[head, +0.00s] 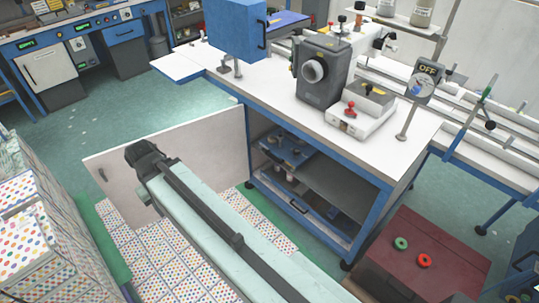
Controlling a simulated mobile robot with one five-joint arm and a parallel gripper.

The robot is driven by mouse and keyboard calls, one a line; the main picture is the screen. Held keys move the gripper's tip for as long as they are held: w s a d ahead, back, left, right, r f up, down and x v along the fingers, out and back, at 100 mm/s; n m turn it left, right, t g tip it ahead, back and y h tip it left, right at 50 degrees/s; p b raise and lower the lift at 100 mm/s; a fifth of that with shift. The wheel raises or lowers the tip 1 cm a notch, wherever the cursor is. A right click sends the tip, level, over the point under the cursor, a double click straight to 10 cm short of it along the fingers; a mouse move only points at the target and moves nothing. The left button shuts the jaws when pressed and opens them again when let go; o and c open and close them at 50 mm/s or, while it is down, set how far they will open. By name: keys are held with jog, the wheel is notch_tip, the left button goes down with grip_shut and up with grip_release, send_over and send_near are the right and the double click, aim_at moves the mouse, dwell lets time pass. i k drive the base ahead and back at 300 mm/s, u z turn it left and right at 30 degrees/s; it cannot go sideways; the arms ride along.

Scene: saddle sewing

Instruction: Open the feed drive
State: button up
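No part is labelled as the feed drive, so I cannot tell which one it is. On the white-topped bench (385,147) stands a dark grey machine head (325,85) with a round knob facing out. Right of it is a light grey box (362,122) with a red knob on it. The cabinet (320,180) under the bench is open; its white door (205,140) stands swung out to the left, with a small dark handle. My gripper (140,150) is dark and appears in front of this door near its handle side. Its fingers are too small to read, and touching cannot be told.
A blue box (232,30) with a handle stands above the bench's left end. A dark red box (425,245) with green and red buttons sits low right. Patterned boxes (40,235) crowd the left. Green floor (100,110) is clear behind the door.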

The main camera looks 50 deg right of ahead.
aim_at(285, 153)
jog(key=u, duration=0.05)
jog(key=i, duration=0.9)
jog(key=z, duration=0.1)
